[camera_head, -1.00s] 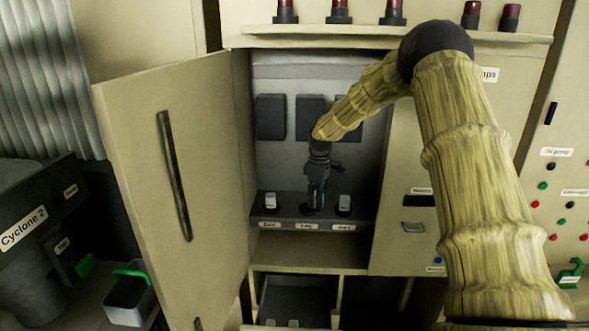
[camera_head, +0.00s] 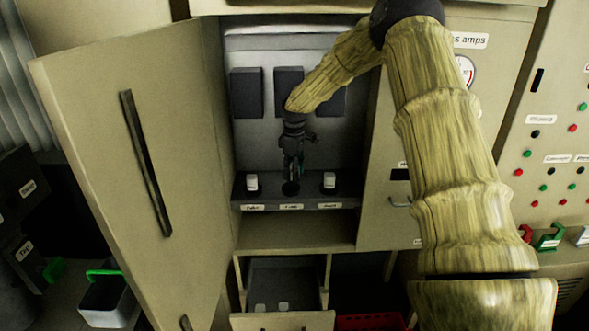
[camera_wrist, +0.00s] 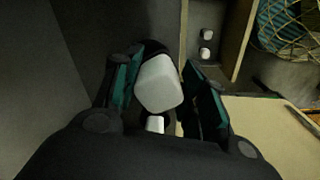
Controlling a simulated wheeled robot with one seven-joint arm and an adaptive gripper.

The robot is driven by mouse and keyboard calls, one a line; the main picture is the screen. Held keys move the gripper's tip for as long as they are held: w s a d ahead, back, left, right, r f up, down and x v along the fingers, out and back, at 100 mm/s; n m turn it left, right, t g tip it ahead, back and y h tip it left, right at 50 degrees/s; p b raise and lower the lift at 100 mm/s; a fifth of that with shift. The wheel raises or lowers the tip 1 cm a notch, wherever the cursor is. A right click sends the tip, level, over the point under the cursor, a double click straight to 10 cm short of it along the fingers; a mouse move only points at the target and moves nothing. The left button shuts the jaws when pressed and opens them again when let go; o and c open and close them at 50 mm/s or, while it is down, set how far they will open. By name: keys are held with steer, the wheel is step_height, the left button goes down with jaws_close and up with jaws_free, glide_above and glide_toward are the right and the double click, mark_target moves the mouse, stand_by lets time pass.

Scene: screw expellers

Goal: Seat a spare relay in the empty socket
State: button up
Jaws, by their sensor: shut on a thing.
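My gripper (camera_head: 291,172) points down over the middle position of the dark socket shelf (camera_head: 310,206) inside the open cabinet. In the wrist view its fingers (camera_wrist: 165,88) are shut on a white, block-shaped relay (camera_wrist: 158,82), which looks slightly tilted. The head view does not show this relay clearly. The dark middle socket (camera_head: 290,189) lies directly beneath the fingertips. I cannot tell whether the relay touches or sits in it. A white relay stands in the left socket (camera_head: 252,182) and another in the right socket (camera_head: 329,181). Spare relays (camera_head: 270,307) lie in the open drawer below.
The cabinet door (camera_head: 140,170) stands open at left. Dark boxes (camera_head: 247,93) are on the back panel above the shelf. The drawer (camera_head: 283,321) is pulled out below. A bin with a green handle (camera_head: 106,300) stands at lower left. A panel with buttons (camera_head: 550,150) is at right.

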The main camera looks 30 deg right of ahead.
steer(key=w+f, duration=0.1)
steer(key=f, duration=0.1)
steer(key=w+f, duration=0.2)
steer(key=shift+w+f+b, duration=0.15)
steer(key=shift+f+b, duration=0.25)
steer(key=shift+c, duration=1)
steer(key=shift+s+r, duration=0.15)
steer(key=shift+s, duration=0.25)
steer(key=shift+s+d+r, duration=0.2)
steer(key=shift+s+r, duration=0.25)
steer(key=shift+s, duration=0.2)
steer(key=shift+w+a+f, duration=0.2)
steer(key=shift+w+f, duration=0.25)
steer(key=shift+w, duration=0.25)
steer(key=shift+s+d+r, duration=0.1)
steer(key=shift+s+r, duration=0.25)
steer(key=shift+s, duration=0.05)
steer(key=shift+w+f, duration=0.15)
steer(key=shift+f, duration=0.05)
steer(key=shift+s, duration=0.2)
steer(key=shift+w+p, duration=0.15)
steer(key=shift+p, duration=0.15)
